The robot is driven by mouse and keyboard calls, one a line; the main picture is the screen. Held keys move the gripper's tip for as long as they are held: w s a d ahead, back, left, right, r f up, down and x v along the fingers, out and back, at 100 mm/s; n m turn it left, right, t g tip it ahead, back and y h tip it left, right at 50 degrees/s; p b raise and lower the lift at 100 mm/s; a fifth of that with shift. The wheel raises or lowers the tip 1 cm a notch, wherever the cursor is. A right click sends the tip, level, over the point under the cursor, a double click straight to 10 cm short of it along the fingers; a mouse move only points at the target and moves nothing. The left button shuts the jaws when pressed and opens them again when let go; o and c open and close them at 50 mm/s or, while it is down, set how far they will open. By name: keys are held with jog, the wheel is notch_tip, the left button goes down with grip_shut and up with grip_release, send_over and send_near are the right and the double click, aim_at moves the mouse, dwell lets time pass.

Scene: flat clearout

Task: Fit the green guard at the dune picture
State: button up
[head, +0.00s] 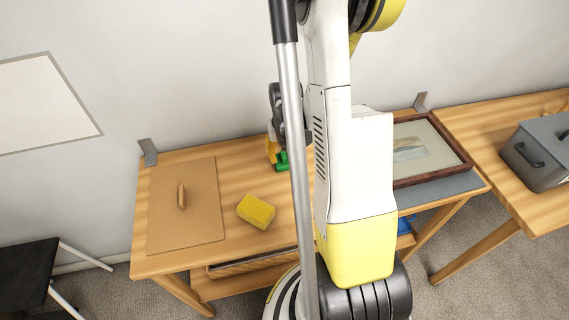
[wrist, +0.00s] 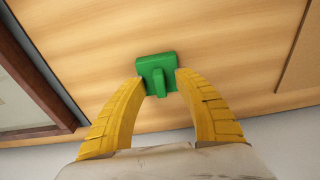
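The green guard (wrist: 157,74) is a small block with a raised tab, at the wooden tabletop near its wall-side edge. It also shows in the head view (head: 283,162), partly hidden by my arm. My gripper (wrist: 161,80) is over it with yellow fingers apart, one on each side of the tab. Gaps show between the tab and the fingertips. The framed picture (head: 409,143), a small pale landscape in a dark brown frame, lies on the right part of the same table, partly behind my arm. Its frame corner (wrist: 35,85) shows in the wrist view.
A yellow sponge (head: 256,211) and a brown board with a handle (head: 205,225) lie on the left part of the table (head: 229,172). Grey brackets (head: 149,152) (head: 420,103) stand at its back edge. A grey toolbox (head: 540,160) is on the right table.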

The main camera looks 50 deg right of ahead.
jog(key=shift+r, duration=0.1)
jog(key=shift+c, duration=0.4)
grip_shut()
